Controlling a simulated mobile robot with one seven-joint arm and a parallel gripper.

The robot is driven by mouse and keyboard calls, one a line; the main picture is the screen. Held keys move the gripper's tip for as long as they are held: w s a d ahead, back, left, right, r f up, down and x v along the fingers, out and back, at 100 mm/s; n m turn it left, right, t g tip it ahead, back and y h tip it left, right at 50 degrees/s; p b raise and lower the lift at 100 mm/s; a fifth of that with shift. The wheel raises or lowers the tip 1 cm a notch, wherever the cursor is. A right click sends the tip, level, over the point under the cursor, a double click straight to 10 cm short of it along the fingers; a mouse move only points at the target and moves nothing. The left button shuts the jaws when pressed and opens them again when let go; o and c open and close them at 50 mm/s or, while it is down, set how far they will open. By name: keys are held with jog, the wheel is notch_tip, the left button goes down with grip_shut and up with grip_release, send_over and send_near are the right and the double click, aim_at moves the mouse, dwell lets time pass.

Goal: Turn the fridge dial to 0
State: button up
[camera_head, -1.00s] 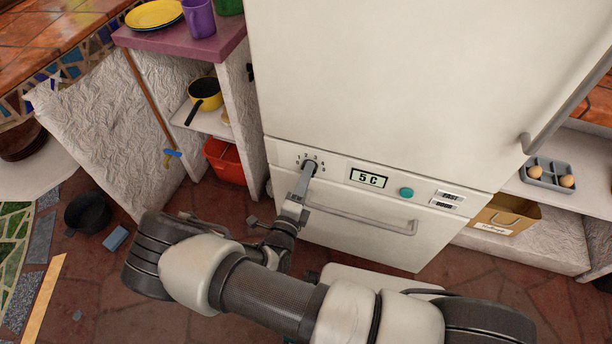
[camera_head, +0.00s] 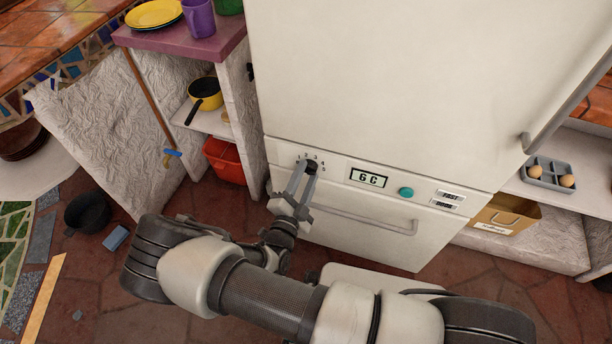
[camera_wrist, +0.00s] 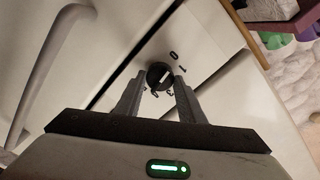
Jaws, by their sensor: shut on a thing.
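The fridge dial (camera_head: 311,167) is a small black knob on the white panel, with numbers printed around it. My gripper (camera_head: 307,176) reaches it from below, fingertips on the knob. In the wrist view the dial (camera_wrist: 160,75) sits between the two fingertips of my gripper (camera_wrist: 160,82), which are shut on it. The dial has a pale pointer mark; a 0 and a 1 show beside it at upper right. The other numbers are partly hidden by the fingers. The display (camera_head: 369,178) beside the dial reads 6 C.
A teal button (camera_head: 406,192) and small labelled buttons (camera_head: 447,200) are right of the display. The drawer handle (camera_head: 365,220) runs below the panel. Shelves with a yellow pan (camera_head: 205,94) and a red bin (camera_head: 224,160) stand at left. An egg tray (camera_head: 549,173) is at right.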

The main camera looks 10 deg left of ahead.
dwell(0.4)
jog(key=o, duration=1)
jog(key=shift+o, duration=0.2)
jog(key=shift+s, duration=0.15)
jog(key=s+a+p, duration=0.1)
jog(key=s, duration=1.6)
jog(key=shift+a+p, duration=0.2)
jog(key=shift+p, duration=0.2)
